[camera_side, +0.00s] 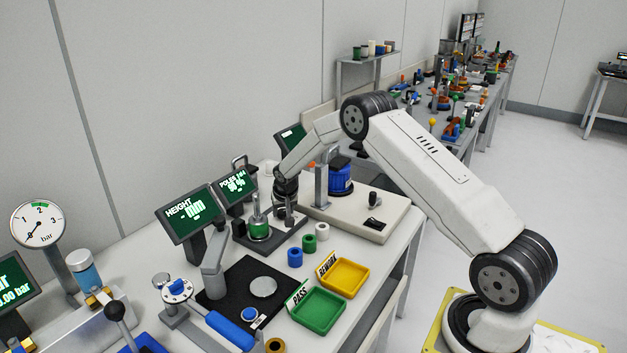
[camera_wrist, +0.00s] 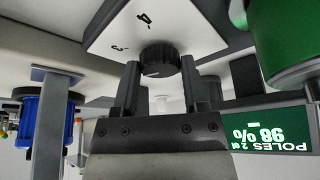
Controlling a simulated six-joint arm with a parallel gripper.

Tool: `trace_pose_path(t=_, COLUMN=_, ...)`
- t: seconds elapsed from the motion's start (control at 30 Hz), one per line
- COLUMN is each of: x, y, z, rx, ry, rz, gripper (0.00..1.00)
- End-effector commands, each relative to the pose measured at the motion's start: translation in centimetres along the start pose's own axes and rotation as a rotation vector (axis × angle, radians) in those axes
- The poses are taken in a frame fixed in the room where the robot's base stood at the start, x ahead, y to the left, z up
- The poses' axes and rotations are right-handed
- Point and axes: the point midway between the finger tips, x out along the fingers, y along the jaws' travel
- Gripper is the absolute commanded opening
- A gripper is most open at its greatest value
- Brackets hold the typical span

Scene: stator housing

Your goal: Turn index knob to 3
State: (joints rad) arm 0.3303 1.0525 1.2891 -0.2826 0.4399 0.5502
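The index knob (camera_wrist: 159,60) is black and ribbed and sits on a pale plate (camera_wrist: 190,38) in the wrist view. Dark marks are printed on the plate: one looks like a 4, and another at left is too small to read surely. A faint light line shows on the knob's face. My gripper (camera_wrist: 160,72) has one finger on each side of the knob, apparently touching it. In the side view my gripper (camera_side: 287,205) points down beside the green stator housing (camera_side: 259,229); the knob is hidden there.
A green display (camera_wrist: 268,134), upside down in the wrist view, reads POLES and 98 %. A green part (camera_wrist: 292,45) stands close at right, and a blue cylinder (camera_wrist: 62,105) at left. Green (camera_side: 319,311) and yellow (camera_side: 345,278) trays lie on the bench.

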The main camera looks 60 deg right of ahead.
Motion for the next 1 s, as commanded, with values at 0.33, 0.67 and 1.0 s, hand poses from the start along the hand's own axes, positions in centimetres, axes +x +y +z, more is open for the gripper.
trace_pose_path(t=0.33, x=-0.01, y=-0.03, z=0.02, rx=0.008, ry=-0.001, rz=0.003, gripper=0.00)
trace_pose_path(t=0.67, x=0.01, y=-0.09, z=0.04, rx=0.082, ry=-0.001, rz=0.035, gripper=0.00)
trace_pose_path(t=1.0, x=0.02, y=-0.25, z=0.04, rx=0.242, ry=-0.001, rz=0.102, gripper=0.00)
